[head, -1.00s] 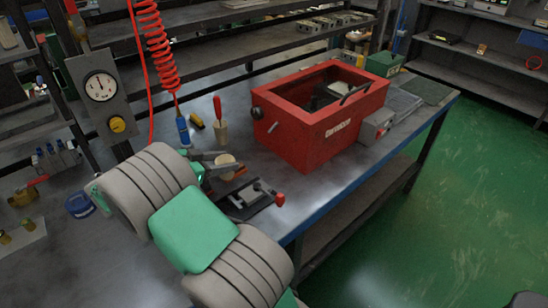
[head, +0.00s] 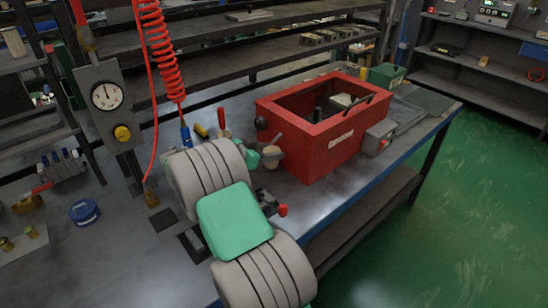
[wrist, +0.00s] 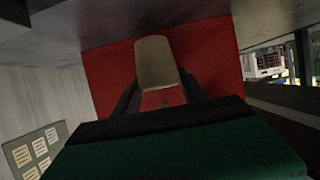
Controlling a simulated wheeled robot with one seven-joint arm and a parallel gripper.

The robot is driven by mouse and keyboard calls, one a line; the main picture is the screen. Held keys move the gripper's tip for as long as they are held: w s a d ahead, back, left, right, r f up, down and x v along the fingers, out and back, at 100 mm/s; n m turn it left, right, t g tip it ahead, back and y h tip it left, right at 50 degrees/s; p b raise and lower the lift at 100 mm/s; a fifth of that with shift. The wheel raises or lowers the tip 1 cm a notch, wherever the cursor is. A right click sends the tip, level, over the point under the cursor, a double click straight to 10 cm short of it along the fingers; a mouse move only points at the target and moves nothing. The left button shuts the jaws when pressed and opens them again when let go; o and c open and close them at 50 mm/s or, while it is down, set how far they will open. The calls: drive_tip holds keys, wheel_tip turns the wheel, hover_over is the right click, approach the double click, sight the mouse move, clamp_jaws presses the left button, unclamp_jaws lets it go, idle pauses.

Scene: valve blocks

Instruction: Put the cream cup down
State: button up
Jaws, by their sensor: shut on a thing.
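The cream cup (head: 271,160) is in my gripper (head: 273,151), in front of the left end of the red box (head: 325,150). In the wrist view the cup (wrist: 157,62) stands between the two dark fingers of my gripper (wrist: 159,88), with the red wall of the box (wrist: 215,60) behind it. The fingers are shut on its sides. My arm covers part of the bench left of the cup. I cannot tell whether the cup's base touches the bench.
A red-handled tool (head: 221,117) stands behind my gripper. A dark fixture with a red knob (head: 283,210) lies partly hidden under my arm. A blue round tin (head: 84,212) is at the left. The bench (head: 330,205) is bare along its front edge before the red box.

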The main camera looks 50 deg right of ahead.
drive_tip(key=shift+f+b, duration=0.35)
drive_tip(key=shift+f, duration=1.1)
drive_tip(key=o, duration=1.5)
drive_tip(key=shift+r, duration=0.1)
drive_tip(key=shift+r+p, duration=0.2)
drive_tip(key=shift+p, duration=0.1)
drive_tip(key=v, duration=1.2)
drive_tip(key=shift+b, duration=0.3)
